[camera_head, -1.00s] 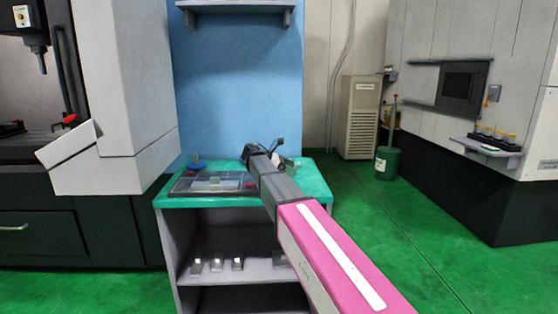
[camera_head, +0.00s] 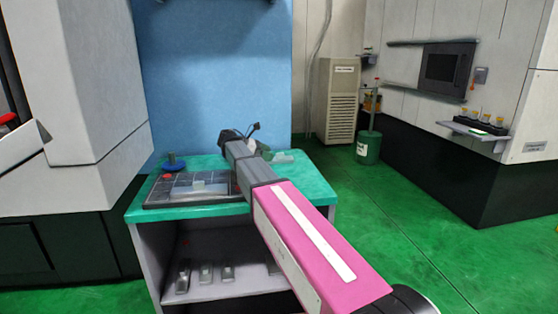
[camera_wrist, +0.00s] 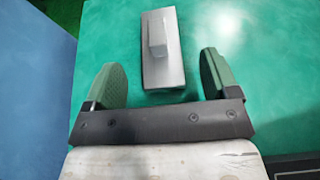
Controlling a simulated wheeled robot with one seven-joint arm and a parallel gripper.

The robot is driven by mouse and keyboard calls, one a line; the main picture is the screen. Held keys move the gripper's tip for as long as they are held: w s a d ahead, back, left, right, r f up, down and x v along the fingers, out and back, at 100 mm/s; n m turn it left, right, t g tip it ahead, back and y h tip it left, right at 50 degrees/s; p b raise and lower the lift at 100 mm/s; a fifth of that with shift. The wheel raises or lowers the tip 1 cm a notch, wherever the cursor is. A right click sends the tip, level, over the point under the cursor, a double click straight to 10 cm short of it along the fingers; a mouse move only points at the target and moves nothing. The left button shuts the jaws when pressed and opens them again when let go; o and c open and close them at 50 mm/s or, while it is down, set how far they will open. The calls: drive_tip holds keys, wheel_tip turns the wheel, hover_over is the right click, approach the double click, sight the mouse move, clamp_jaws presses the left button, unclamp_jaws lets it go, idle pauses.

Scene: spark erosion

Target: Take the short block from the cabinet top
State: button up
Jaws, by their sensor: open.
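A short grey metal block (camera_wrist: 162,50) with a raised, narrower step lies on the teal cabinet top (camera_wrist: 240,50). In the wrist view it is just beyond and between my fingertips, with clear gaps on both sides. My gripper (camera_wrist: 168,72) is open and empty, with its two green finger pads apart. In the head view my gripper (camera_head: 240,137) is over the back of the cabinet top (camera_head: 312,180), and a small grey piece (camera_head: 283,157) shows to its right, apparently the same block. My arm hides part of the top.
Small metal pieces stand on the shelf below. A blue panel (camera_head: 215,80) rises behind.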

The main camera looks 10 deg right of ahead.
sight(278, 158)
drive_tip(key=shift+x, duration=2.6)
drive_tip(key=shift+r, duration=0.1)
drive_tip(key=c, duration=1.2)
